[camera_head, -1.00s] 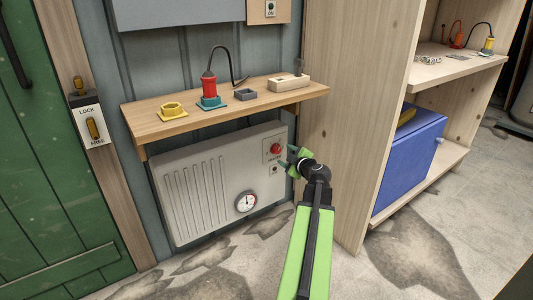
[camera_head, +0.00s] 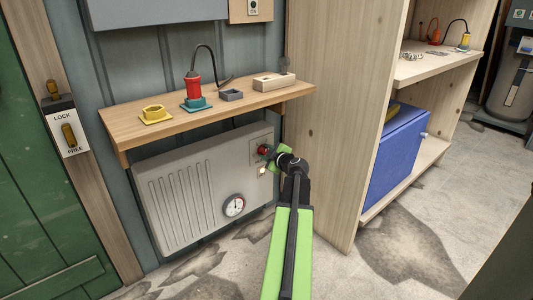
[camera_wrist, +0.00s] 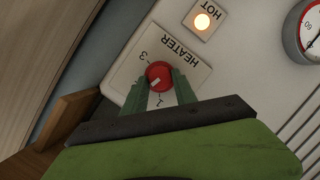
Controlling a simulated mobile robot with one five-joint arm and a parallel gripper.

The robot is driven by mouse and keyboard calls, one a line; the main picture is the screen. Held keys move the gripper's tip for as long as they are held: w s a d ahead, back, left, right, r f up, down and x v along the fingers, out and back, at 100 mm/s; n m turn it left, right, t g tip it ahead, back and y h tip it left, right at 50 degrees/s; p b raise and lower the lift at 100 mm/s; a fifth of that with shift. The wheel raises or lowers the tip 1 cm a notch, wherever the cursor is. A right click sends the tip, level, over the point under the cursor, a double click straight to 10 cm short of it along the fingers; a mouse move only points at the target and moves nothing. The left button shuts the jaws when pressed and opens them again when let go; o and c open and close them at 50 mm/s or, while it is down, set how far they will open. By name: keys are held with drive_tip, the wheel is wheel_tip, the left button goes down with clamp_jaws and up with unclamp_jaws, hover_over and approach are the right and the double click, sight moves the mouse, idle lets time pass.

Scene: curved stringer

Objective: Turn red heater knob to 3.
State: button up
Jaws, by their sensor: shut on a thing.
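The red heater knob (camera_wrist: 158,74) sits on a white panel marked HEATER, which appears upside down in the wrist view. A 3 shows at its upper left and another mark below it. Its white pointer line points to the lower left, apart from the 3. My gripper (camera_wrist: 161,79) is shut on the knob, with one green finger on either side. In the head view the knob (camera_head: 263,149) shows at the upper right of the grey heater (camera_head: 190,190), with my gripper (camera_head: 267,152) at it. The HOT lamp (camera_wrist: 202,21) is lit.
A wooden shelf (camera_head: 130,117) above the heater holds a red and teal tool (camera_head: 194,92), a yellow part (camera_head: 153,114) and small trays. A wooden cabinet side (camera_head: 330,120) stands close right of my arm. A gauge (camera_head: 234,206) is on the heater.

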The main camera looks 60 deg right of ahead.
clamp_jaws()
drive_tip(key=shift+m, duration=0.3)
drive_tip(key=m+y, duration=0.1)
drive_tip(key=m+p, duration=0.1)
drive_tip(key=shift+d+m+y, duration=0.2)
drive_tip(key=shift+m+y, duration=0.1)
drive_tip(key=shift+y, duration=0.1)
drive_tip(key=m+y, duration=0.1)
drive_tip(key=m, duration=0.2)
drive_tip(key=shift+s+d+t+y, duration=0.2)
drive_tip(key=shift+t+y, duration=0.1)
drive_tip(key=shift+y, duration=0.1)
drive_tip(key=m+y, duration=0.1)
drive_tip(key=m, duration=0.1)
drive_tip(key=m+t+y+b, duration=0.1)
drive_tip(key=m, duration=0.1)
drive_tip(key=shift+d+f, duration=0.15)
drive_tip(key=shift+f, duration=0.05)
drive_tip(key=shift+m+t+y+b, duration=0.45)
drive_tip(key=shift+m+b, duration=0.4)
drive_tip(key=shift+m, duration=0.75)
